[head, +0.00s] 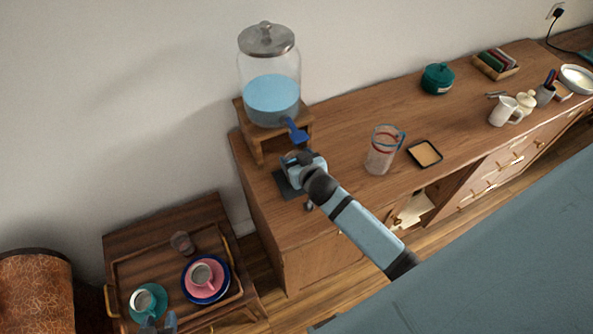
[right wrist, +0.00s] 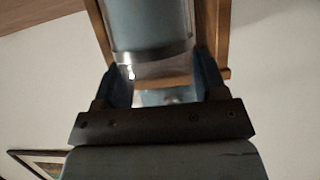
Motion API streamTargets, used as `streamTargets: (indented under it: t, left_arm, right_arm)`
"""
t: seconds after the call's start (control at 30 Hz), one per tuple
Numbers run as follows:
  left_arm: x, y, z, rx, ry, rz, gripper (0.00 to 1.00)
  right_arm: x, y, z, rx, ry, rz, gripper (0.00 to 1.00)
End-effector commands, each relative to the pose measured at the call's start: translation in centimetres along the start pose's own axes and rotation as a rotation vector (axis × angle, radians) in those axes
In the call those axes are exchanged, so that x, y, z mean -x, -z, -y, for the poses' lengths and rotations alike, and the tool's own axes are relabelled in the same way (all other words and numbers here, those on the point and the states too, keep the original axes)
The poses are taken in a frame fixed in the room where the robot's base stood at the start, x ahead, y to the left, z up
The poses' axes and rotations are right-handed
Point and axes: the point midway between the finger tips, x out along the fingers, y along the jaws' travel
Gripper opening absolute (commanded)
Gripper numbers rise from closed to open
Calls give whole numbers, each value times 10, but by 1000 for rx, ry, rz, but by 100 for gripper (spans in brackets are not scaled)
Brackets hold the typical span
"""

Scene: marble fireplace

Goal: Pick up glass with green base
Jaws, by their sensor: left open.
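A clear glass (head: 182,243) stands on the wooden tray at lower left; the colour of its base is too small to tell. Close by, a small cup (head: 143,299) sits on a teal-green saucer (head: 160,299). My left gripper (head: 160,325) is open at the bottom edge beside this saucer, partly cut off. My right gripper (head: 296,160) is below the blue tap of the water dispenser (head: 272,97), above a dark mat (head: 284,185). In the right wrist view its fingers (right wrist: 163,80) are apart, with something pale and glassy between them; I cannot tell if they grip it.
A measuring jug (head: 382,152) and a small square tray (head: 425,153) stand on the sideboard (head: 340,118). My right arm crosses its front. A patterned brown object (head: 36,295) is at far left.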

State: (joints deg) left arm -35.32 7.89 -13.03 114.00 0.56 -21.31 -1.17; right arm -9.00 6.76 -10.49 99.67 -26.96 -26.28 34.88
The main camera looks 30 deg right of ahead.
Motion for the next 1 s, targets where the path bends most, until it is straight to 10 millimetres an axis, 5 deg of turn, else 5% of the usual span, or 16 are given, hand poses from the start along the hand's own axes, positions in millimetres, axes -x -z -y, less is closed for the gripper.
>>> streamTargets:
  t: [0.03, 0.23, 0.77, 0.87, 1.0]
  left_arm:
    - [0, 0, -1, 0, -1, 0, 43]
    - [0, 0, -2, 1, -4, 1, 43]
    - [-1, -2, -2, 2, -4, 0, 43]
    - [-2, -3, -2, 2, -4, -1, 43]
    - [-5, -8, -2, 3, -4, 0, 43]
  right_arm:
    - [0, 0, 0, 0, 0, 0, 54]
    - [0, 1, 0, 0, 0, -1, 11]
    - [8, 21, 0, -1, 0, -4, 11]
    - [14, 35, 0, -1, 0, -5, 11]
    - [42, 18, 0, -1, 0, 2, 11]
